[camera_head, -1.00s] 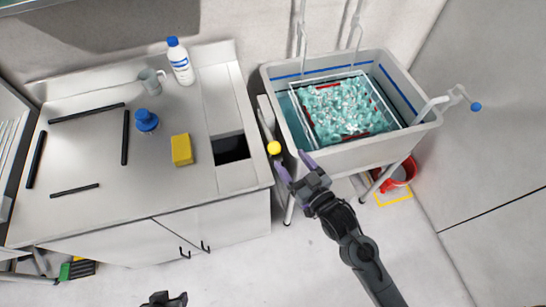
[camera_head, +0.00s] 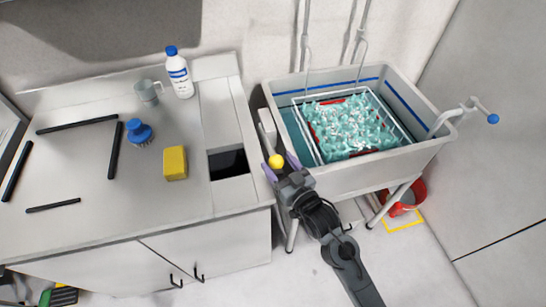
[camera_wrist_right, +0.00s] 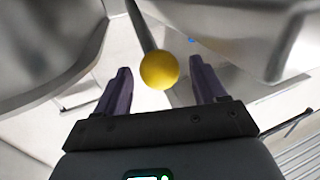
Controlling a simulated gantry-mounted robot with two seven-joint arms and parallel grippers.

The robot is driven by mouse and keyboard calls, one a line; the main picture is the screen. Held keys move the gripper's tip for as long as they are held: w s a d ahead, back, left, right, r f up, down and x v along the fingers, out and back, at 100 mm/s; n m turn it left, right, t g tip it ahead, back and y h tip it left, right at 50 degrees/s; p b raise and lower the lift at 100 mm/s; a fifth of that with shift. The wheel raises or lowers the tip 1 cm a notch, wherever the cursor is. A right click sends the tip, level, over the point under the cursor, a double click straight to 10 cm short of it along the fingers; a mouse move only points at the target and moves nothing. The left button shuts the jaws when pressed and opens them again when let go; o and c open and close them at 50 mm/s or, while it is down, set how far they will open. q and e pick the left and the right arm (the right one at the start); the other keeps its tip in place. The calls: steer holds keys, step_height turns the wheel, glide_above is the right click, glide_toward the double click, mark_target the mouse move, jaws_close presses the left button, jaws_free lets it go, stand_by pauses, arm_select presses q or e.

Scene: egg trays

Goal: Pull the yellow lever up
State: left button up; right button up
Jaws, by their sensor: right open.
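The yellow lever knob (camera_head: 276,161) is a round ball between the counter and the sink tub, in front of a narrow pale housing (camera_head: 266,128). In the right wrist view the knob (camera_wrist_right: 159,70) sits at the end of a dark rod (camera_wrist_right: 141,25). My right gripper (camera_head: 281,166) is at the knob, its purple fingers spread to either side of it. In the right wrist view my open fingers (camera_wrist_right: 160,83) flank the knob, with visible gaps on both sides. My left gripper does not show in either current view.
The sink tub (camera_head: 350,178) stands to the right, with a wire rack (camera_head: 318,150) of teal pieces in it.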

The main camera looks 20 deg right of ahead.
steer(key=shift+w+a, duration=0.2)
steer(key=shift+w, duration=0.7)
steer(key=shift+w+a, duration=0.15)
steer(key=shift+w, duration=0.75)
jaws_close()
steer(key=shift+r, duration=0.1)
